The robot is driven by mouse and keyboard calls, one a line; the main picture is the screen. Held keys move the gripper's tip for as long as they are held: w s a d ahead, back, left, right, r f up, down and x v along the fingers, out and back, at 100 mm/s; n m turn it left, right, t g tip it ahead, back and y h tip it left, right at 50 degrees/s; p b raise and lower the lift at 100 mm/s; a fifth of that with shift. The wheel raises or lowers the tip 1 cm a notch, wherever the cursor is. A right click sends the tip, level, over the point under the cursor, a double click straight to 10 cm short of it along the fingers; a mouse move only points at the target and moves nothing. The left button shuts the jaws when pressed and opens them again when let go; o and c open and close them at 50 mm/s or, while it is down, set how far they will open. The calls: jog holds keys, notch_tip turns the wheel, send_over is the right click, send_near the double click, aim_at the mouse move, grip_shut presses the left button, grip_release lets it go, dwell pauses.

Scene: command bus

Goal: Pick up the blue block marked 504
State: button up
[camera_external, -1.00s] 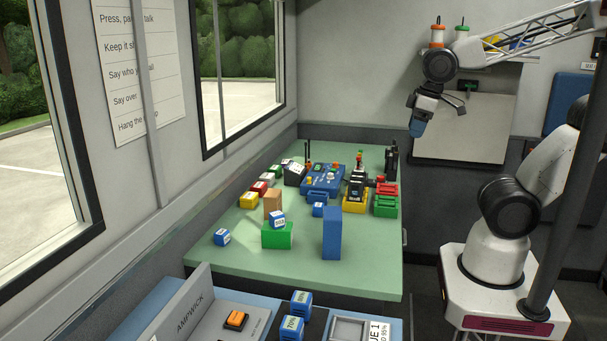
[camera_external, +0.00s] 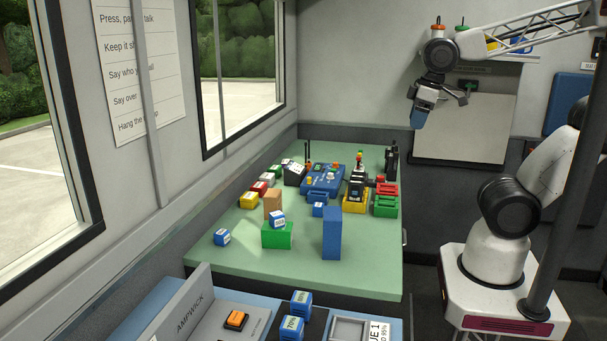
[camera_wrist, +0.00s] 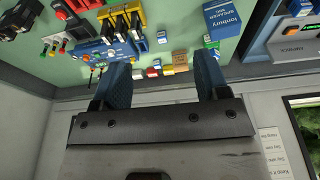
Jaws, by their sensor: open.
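Three small blue blocks with white labels show on the green table (camera_external: 300,258) in the external view. One blue block (camera_external: 277,220) sits tilted on top of a green block (camera_external: 270,238). Another blue block (camera_external: 222,237) lies at the table's left edge, and a third blue block (camera_external: 318,209) stands behind the tall blue box (camera_external: 332,233). I cannot read with certainty which one is marked 504. My gripper (camera_external: 420,118) is open and empty, high above the table's right side. In the wrist view its two blue fingers (camera_wrist: 163,84) are apart with nothing between them.
A tan block (camera_external: 272,201) stands behind the green block. Yellow, red and white blocks line the window side. A blue case (camera_external: 322,180), a yellow-based device (camera_external: 355,196) and red and green crates (camera_external: 386,205) fill the back right. The table's front strip is clear.

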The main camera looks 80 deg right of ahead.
jog(key=w+a+r+m+g+y, duration=0.1)
jog(key=w+a+r+m+y, duration=0.15)
jog(key=w, duration=0.55)
jog(key=w+a+r+m+y, duration=0.2)
jog(key=w+a+m, duration=0.15)
jog(key=w, duration=0.55)
jog(key=w+a+r+m+g+y, duration=0.1)
jog(key=w+a+r+m+y, duration=0.2)
jog(key=w, duration=0.5)
jog(key=w+a+f+m+y, duration=0.1)
jog(key=w+f+m+y, duration=0.15)
jog(key=w, duration=0.65)
jog(key=w+a+f+m+t+y, duration=0.15)
jog(key=w+m, duration=0.25)
jog(key=w, duration=0.5)
jog(key=w+f+m+g+y, duration=0.15)
jog(key=w+m, duration=0.25)
jog(key=w, duration=0.5)
jog(key=shift+t+y, duration=0.3)
jog(key=shift+t, duration=0.2)
jog(key=f, duration=3.1)
jog(key=shift+s+a, duration=0.1)
jog(key=shift+s, duration=0.15)
jog(key=shift+a, duration=0.1)
jog(key=shift+x, duration=1.2)
jog(key=shift+a, duration=0.1)
